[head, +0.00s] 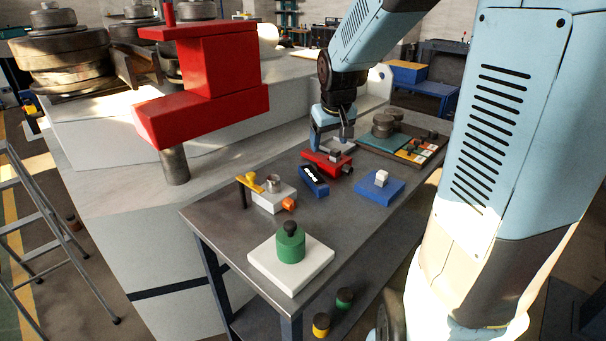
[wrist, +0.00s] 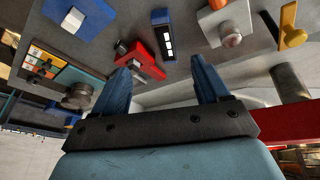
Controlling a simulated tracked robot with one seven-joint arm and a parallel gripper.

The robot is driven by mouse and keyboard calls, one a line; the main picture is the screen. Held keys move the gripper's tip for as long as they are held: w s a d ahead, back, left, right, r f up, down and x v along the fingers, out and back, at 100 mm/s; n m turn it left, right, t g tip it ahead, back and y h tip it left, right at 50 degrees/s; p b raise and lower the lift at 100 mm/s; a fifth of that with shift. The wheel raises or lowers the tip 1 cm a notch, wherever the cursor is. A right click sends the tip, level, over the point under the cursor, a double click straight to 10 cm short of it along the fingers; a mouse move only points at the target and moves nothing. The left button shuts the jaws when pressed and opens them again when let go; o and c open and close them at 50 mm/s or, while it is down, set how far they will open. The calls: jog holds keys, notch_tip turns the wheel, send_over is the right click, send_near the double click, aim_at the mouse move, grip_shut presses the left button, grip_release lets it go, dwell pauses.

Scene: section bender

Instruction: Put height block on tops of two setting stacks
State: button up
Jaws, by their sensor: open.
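My gripper (head: 331,141) is open and empty over the back part of the grey bench, above a red fixture (head: 322,162) with small grey parts. In the wrist view its two blue fingers (wrist: 163,82) are spread, with the red fixture (wrist: 146,62) beyond the tips. I cannot tell for certain which pieces are the height block and setting stacks. Candidates are a white block (head: 382,177) on a blue plate (head: 376,190), a green cylinder (head: 291,246) with a black knob on a white plate (head: 262,265), and grey disc stacks (head: 384,126) on a teal-topped tray (head: 376,142).
A blue labelled block (head: 313,180) and a white fixture (head: 270,200) with yellow and orange handles lie mid-bench. A large red machine arm (head: 205,112) overhangs the grey machine at left. The bench's front right is clear. Green and yellow cylinders (head: 321,325) stand on the lower shelf.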

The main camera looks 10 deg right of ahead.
jog(key=y, duration=0.1)
send_near(313, 174)
jog(key=x, duration=1)
jog(key=shift+s+a+f, duration=0.1)
jog(key=shift+s+f, duration=0.05)
jog(key=c, duration=1.3)
grip_shut()
